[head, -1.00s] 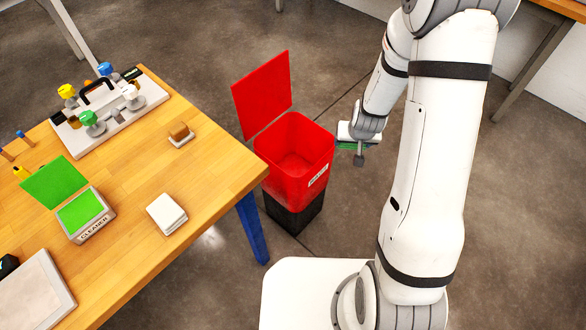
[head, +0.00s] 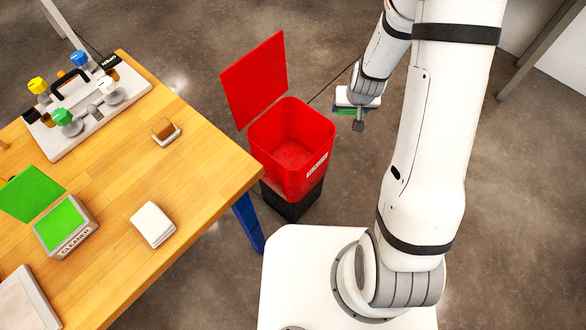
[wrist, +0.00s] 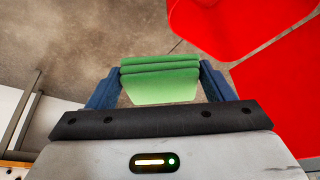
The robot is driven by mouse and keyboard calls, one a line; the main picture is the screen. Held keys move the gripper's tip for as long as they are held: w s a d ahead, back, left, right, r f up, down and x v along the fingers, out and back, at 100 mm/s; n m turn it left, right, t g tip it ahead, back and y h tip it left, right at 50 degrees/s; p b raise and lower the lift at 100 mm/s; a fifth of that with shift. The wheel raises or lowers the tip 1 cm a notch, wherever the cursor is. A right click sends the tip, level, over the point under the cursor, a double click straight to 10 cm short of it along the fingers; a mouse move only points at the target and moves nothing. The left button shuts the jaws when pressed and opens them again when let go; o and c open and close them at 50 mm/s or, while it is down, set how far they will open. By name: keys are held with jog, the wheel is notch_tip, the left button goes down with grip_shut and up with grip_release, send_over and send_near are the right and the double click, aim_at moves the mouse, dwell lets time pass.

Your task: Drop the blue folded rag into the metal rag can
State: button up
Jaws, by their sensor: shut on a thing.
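The rag I hold looks green, not blue. No blue rag shows in these frames. The can (wrist: 225,25) also shows at the upper right in the wrist view.
Floor right of the can is clear.

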jog(key=w+a+f+n+y+b, duration=0.2)
jog(key=a+f+n+b, duration=0.3)
jog(key=a+f+b, duration=0.9)
notch_tip(320, 180, down, 2)
jog(key=b, duration=1.7)
jog(key=shift+a+f, duration=0.2)
jog(key=shift+a, duration=0.15)
jog(key=shift+w, duration=0.1)
jog(key=o, duration=1)
jog(key=shift+p+v, duration=1.4)
jog(key=shift+v, duration=2.55)
jog(key=shift+w, duration=0.1)
